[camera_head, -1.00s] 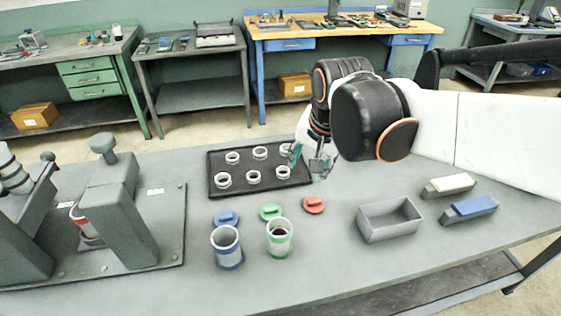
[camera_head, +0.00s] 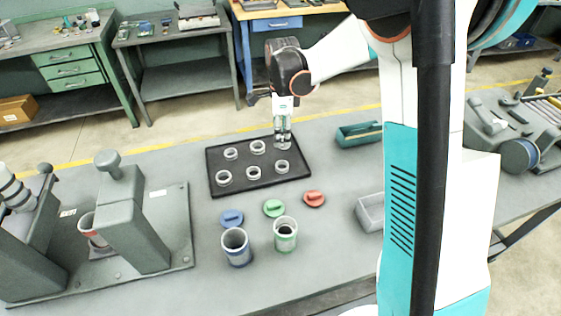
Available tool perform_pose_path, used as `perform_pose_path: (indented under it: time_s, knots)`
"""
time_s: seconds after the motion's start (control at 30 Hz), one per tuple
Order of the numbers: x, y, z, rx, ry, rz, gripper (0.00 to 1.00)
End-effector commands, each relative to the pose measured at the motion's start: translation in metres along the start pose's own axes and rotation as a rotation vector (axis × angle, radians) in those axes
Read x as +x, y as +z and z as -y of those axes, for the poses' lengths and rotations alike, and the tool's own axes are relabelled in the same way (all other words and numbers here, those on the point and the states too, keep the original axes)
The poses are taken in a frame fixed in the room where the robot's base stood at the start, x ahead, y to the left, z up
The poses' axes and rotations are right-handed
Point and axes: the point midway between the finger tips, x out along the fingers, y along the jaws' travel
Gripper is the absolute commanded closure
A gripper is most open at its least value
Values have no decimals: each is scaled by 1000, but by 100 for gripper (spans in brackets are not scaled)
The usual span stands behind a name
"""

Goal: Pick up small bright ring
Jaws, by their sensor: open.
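Several light grey metal rings stand in two rows on a black tray (camera_head: 240,192) on the grey table. A back-row ring (camera_head: 258,147) and a front-row ring (camera_head: 282,167) are clear to see, and they look much alike. I cannot tell which is the small bright one. My gripper (camera_head: 283,142) points down over the tray's back right corner, with its fingers open. The ring at that corner is mostly hidden by the fingers. I cannot tell whether they touch it.
Blue (camera_head: 232,218), green (camera_head: 273,208) and red (camera_head: 314,198) lids lie before the tray. A blue-banded cup (camera_head: 236,246) and a green-banded cup (camera_head: 285,234) stand nearer. A grey fixture (camera_head: 135,225) stands left. A grey bin (camera_head: 370,213) is partly hidden by my body.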

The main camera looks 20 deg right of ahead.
Motion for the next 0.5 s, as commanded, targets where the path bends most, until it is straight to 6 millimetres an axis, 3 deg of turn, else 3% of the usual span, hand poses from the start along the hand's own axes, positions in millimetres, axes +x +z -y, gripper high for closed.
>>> perform_pose_path:
  time_s: [0.5]
  knots:
    - [81,0,1,9,3,-1,51]
